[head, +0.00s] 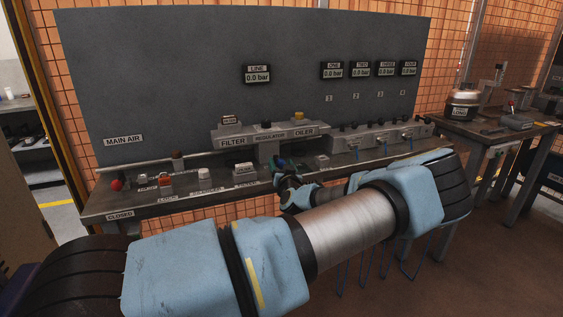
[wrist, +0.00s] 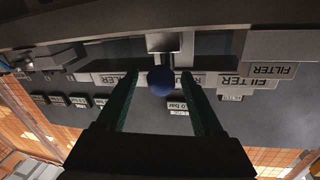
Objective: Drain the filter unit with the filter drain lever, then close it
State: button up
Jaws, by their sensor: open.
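The filter unit (head: 233,141) is the left part of the grey block labelled FILTER, REGULATOR, OILER on the bench. My gripper (head: 281,167) is in front of this block, below the REGULATOR label, partly hidden by my arm. In the wrist view my gripper (wrist: 160,92) is open, its two dark green fingers spread. I cannot tell whether this knob is the filter drain lever.
The bench (head: 135,207) carries a red knob (head: 117,185) by the CLOSED label and several labelled small blocks. A row of outlet valves (head: 380,135) stands right of the oiler. Gauges on the grey panel (head: 180,70) read 0.0 bar. A side table (head: 490,130) stands at the right.

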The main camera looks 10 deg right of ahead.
jog(key=shift+w, duration=0.35)
jog(key=shift+c, duration=0.3)
grip_shut()
